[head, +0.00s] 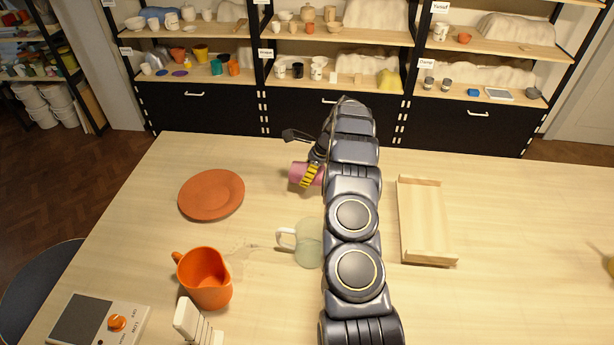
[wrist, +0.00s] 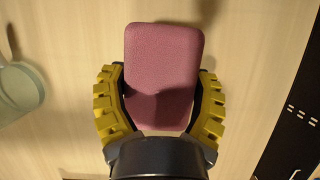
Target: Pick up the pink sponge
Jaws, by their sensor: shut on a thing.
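The pink sponge (wrist: 162,60) is a rounded block between the two yellow ribbed fingers of my gripper (wrist: 160,103) in the wrist view. The fingers are shut on its two sides. In the head view the sponge (head: 298,172) shows at the far middle of the table, to the left of my arm, with my gripper (head: 311,176) at it. My arm hides part of the sponge there. I cannot tell whether the sponge touches the table or is held just above it.
An orange plate (head: 211,194), an orange jug (head: 205,278) and a pale green mug (head: 308,243) stand left of my arm. A wooden tray (head: 426,222) lies to the right. A scale (head: 97,322) is at the front left. Shelves stand behind the table.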

